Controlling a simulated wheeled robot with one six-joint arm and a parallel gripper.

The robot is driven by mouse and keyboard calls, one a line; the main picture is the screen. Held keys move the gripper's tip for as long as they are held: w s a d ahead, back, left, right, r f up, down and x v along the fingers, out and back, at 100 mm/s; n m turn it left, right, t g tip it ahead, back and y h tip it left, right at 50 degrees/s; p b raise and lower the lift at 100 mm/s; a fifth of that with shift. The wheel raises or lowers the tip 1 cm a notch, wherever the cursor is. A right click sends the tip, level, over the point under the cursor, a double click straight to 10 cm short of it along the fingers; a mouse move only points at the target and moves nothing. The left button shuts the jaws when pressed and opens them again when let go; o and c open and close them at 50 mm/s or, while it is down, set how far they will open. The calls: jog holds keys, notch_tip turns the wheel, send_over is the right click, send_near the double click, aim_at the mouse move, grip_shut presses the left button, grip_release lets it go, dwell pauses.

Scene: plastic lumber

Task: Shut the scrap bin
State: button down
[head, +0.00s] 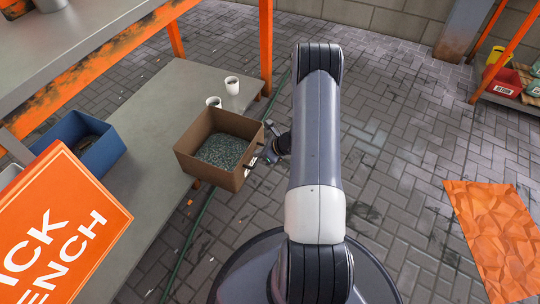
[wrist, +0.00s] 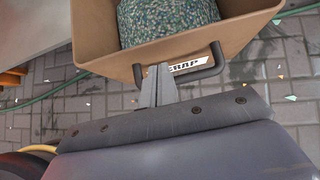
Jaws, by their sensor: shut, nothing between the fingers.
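The scrap bin (head: 212,168) is a brown, open-topped box at the edge of the lower bench shelf, jutting out past it. It holds grey-green speckled scrap (head: 222,151). In the wrist view the bin's front wall (wrist: 112,70) carries a white label, partly covered, ending in "RAP". A dark bar handle (wrist: 217,62) stands out from that wall. My gripper (wrist: 157,72) is shut and empty, its fingertips in front of the left part of the handle and label. Whether they touch the bin I cannot tell. In the head view my gripper (head: 270,147) is right beside the bin's front.
A blue bin (head: 84,145) sits on the lower shelf (head: 168,110) to the left, and two white cups (head: 232,85) stand behind the scrap bin. An orange post (head: 266,45) rises at the shelf corner. A green hose runs along the floor.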

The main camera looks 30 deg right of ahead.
jog(key=shift+w+a, duration=0.6)
jog(key=shift+w, duration=0.25)
jog(key=shift+a, duration=0.1)
jog(key=w+a, duration=1.2)
jog(key=w, duration=0.5)
jog(key=shift+w+a+r, duration=0.15)
jog(key=shift+a+r, duration=0.05)
